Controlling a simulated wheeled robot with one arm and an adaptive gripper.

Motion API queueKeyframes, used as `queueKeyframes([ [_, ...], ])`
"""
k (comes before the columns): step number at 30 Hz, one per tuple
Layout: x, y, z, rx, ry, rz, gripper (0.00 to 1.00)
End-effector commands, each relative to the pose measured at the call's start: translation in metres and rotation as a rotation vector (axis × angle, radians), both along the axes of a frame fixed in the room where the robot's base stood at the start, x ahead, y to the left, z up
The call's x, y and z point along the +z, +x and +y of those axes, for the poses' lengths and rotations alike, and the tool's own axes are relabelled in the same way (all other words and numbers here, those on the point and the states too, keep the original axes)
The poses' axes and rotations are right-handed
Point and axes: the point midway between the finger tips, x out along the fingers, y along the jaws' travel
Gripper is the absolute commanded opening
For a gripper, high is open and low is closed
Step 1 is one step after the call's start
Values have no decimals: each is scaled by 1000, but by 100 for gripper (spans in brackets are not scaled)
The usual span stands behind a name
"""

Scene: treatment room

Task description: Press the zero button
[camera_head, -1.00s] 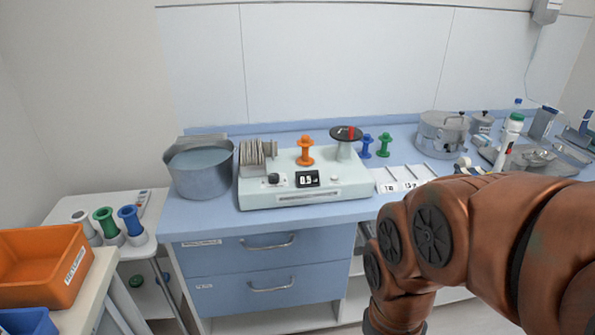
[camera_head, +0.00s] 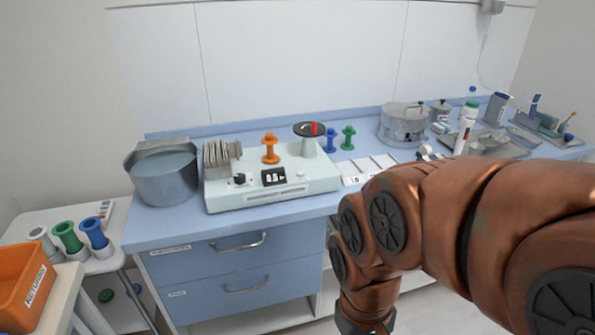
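A pale scale-like device (camera_head: 325,185) stands on the blue counter. Its front holds a dark knob (camera_head: 239,178), a small black display (camera_head: 274,177) and a small light button (camera_head: 300,174) right of the display. The button's marking is too small to read, so I cannot tell if it is the zero button. My gripper is out of view; only my copper-coloured arm shows at lower right.
A metal basin of water (camera_head: 164,175) stands left of the device. Blue (camera_head: 330,140) and green (camera_head: 348,138) spools stand behind it to the right. White cards (camera_head: 368,168), a steel pot (camera_head: 403,125) and trays lie further right. An orange bin (camera_head: 20,285) is at lower left.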

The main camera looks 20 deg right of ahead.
Motion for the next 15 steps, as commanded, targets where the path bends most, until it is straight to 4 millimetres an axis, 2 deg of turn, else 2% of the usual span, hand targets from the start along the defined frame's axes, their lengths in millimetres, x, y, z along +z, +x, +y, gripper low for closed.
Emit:
queueKeyframes([
  [1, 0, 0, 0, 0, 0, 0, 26],
  [8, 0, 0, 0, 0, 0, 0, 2],
  [15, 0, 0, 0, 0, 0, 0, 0],
])
